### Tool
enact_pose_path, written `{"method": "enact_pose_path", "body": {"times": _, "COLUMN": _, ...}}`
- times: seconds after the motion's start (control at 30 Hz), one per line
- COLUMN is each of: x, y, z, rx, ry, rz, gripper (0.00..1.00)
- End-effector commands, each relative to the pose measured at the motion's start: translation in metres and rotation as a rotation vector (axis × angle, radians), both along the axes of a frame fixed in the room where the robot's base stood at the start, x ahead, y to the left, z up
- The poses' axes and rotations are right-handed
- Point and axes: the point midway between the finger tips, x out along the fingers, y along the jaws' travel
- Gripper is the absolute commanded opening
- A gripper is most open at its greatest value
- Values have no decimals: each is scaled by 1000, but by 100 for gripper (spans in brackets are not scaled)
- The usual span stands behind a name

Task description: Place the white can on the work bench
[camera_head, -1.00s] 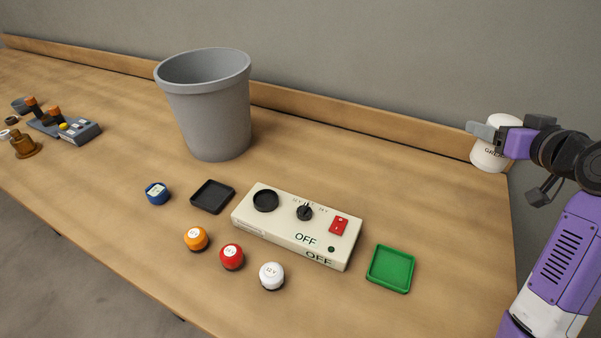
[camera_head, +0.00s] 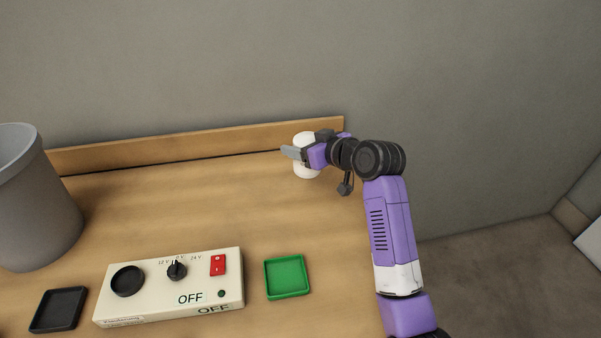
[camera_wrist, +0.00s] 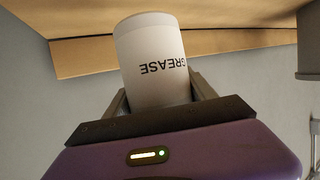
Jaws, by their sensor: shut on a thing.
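The white can (camera_head: 306,171) is at the back right end of the wooden work bench (camera_head: 190,208). In the wrist view the can (camera_wrist: 152,60) shows dark "GREASE" lettering, upside down in that picture, and sits between the two fingers. My gripper (camera_head: 298,154) is shut on the can from the right side. In the head view the gripper hides the can's middle. The can looks upright. I cannot tell whether its base touches the bench top or is held a little above it.
A cream control box (camera_head: 170,286) reading OFF, a green tray (camera_head: 287,277) and a black tray (camera_head: 58,310) stand nearer the front. A grey bin (camera_head: 35,205) is at left. A wooden backboard (camera_head: 200,143) runs along the wall. The bench between bin and can is clear.

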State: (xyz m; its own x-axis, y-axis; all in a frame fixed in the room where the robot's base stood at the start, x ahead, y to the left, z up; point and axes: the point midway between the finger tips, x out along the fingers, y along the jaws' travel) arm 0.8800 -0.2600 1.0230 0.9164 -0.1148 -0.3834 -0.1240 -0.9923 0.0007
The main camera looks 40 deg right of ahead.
Motion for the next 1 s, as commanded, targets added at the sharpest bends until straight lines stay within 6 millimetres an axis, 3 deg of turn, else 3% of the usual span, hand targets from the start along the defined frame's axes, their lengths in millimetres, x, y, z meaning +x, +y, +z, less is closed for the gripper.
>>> {"method": "enact_pose_path", "body": {"times": 0.13, "x": 0, "y": 0, "z": -31, "rx": 2, "ry": 0, "rz": 0, "gripper": 0}}
{"method": "enact_pose_path", "body": {"times": 0.4, "x": 0, "y": 0, "z": -53, "rx": -1, "ry": -3, "rz": 0, "gripper": 0}}
{"method": "enact_pose_path", "body": {"times": 0.63, "x": 0, "y": 0, "z": -85, "rx": 1, "ry": -1, "rz": 0, "gripper": 0}}
{"method": "enact_pose_path", "body": {"times": 1.0, "x": 0, "y": 0, "z": -92, "rx": -1, "ry": -4, "rz": 0, "gripper": 0}}
